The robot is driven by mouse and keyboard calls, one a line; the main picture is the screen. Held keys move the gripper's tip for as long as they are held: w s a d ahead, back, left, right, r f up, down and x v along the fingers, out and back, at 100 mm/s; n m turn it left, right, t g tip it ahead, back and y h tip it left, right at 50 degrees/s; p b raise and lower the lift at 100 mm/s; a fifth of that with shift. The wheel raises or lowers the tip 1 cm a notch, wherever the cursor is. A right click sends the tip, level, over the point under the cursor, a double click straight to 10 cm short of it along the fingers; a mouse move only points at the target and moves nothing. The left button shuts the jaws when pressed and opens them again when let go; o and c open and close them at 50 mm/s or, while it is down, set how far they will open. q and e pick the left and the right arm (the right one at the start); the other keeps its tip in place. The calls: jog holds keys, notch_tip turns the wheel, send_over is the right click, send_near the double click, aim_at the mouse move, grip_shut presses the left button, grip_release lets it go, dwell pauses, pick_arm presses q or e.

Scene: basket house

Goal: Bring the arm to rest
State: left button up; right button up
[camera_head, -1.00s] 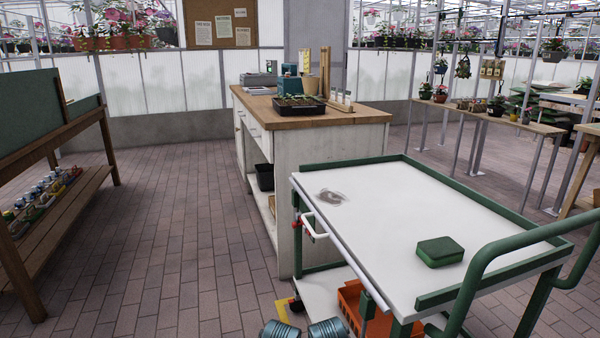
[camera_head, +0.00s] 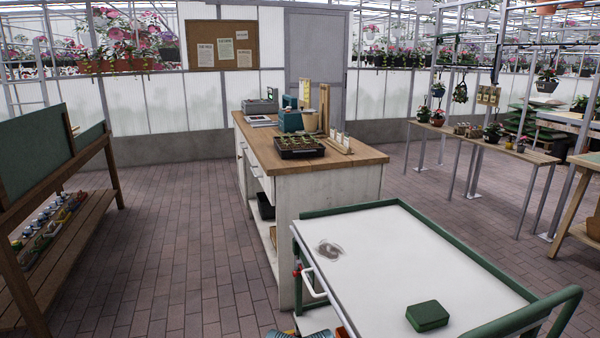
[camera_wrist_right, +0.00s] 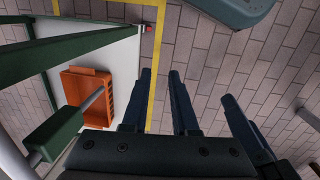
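My right gripper (camera_wrist_right: 160,75) shows at the bottom of the right wrist view, two dark fingers pointing away with a clear gap between them. It is open with nothing in it, above the floor beside the trolley. A third dark finger to its right (camera_wrist_right: 238,120) appears to belong to my left gripper; its other finger is out of view, so its opening is unclear. No gripper shows clearly in the head view.
A white trolley (camera_head: 400,255) with green rails stands close in front, a green block (camera_head: 428,316) on top. An orange crate (camera_wrist_right: 85,88) is on its lower shelf. A wooden-topped workbench (camera_head: 262,142) stands behind. Brick floor (camera_head: 180,230) at left is clear.

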pick_arm(q)
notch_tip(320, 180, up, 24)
jog(key=p, duration=2.1)
pick_arm(e)
notch_tip(320, 180, up, 24)
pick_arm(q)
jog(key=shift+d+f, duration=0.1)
pick_arm(e)
jog(key=shift+f, duration=0.1)
